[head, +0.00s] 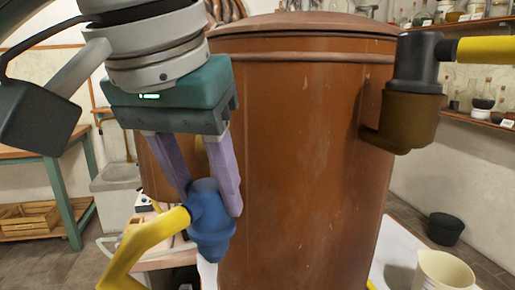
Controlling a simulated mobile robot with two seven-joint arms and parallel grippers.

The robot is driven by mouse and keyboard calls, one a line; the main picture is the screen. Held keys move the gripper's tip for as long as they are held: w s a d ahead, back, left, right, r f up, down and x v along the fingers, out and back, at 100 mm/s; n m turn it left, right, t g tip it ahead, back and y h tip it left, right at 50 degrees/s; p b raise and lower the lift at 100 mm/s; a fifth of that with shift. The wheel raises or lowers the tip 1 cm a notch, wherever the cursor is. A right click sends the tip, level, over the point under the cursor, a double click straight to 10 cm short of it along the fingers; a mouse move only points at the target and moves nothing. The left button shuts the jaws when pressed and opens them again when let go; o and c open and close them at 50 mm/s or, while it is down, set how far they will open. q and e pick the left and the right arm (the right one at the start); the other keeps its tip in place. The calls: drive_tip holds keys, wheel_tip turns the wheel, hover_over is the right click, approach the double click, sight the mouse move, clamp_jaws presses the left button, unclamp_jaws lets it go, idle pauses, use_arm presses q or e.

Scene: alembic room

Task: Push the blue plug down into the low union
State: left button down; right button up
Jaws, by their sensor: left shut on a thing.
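The blue plug (211,226) is low in the head view, left of centre, in front of a big brown vessel. A bent yellow pipe (142,246) comes out of its left side. My left gripper (211,197) points down from above, its two purple fingers shut on the upper part of the plug. The plug looks roughly upright. A white piece (207,274) shows directly under it, cut off by the bottom edge. I cannot tell whether this is the low union or whether the plug touches it. My right gripper is out of view.
The brown vessel (300,150) fills the middle. On its right, a dark grey elbow (415,62) with a yellow pipe sits at a brown side socket (408,120). A cream jug (443,272) stands at the lower right. A green-framed bench (62,190) is at the left.

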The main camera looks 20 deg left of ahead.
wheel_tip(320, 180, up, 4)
drive_tip(key=p, duration=0.3)
use_arm(q)
drive_tip(key=w+d+f+b, duration=0.1)
drive_tip(key=f+b, duration=0.2)
drive_tip(key=f, duration=0.4)
drive_tip(key=w+d+f+n+b, duration=0.1)
drive_tip(key=w+d+f+b, duration=0.1)
drive_tip(key=f, duration=0.6)
drive_tip(key=shift+w+d+f+y+b, duration=0.2)
drive_tip(key=shift+y+b, duration=0.1)
drive_tip(key=shift+b, duration=0.3)
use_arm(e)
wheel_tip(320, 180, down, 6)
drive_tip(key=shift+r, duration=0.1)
use_arm(q)
drive_tip(key=shift+s, duration=0.1)
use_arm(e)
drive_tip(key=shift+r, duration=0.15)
use_arm(q)
drive_tip(key=shift+p, duration=0.5)
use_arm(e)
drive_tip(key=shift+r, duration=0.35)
use_arm(q)
drive_tip(key=shift+f+b, duration=0.55)
drive_tip(key=shift+f, duration=1.15)
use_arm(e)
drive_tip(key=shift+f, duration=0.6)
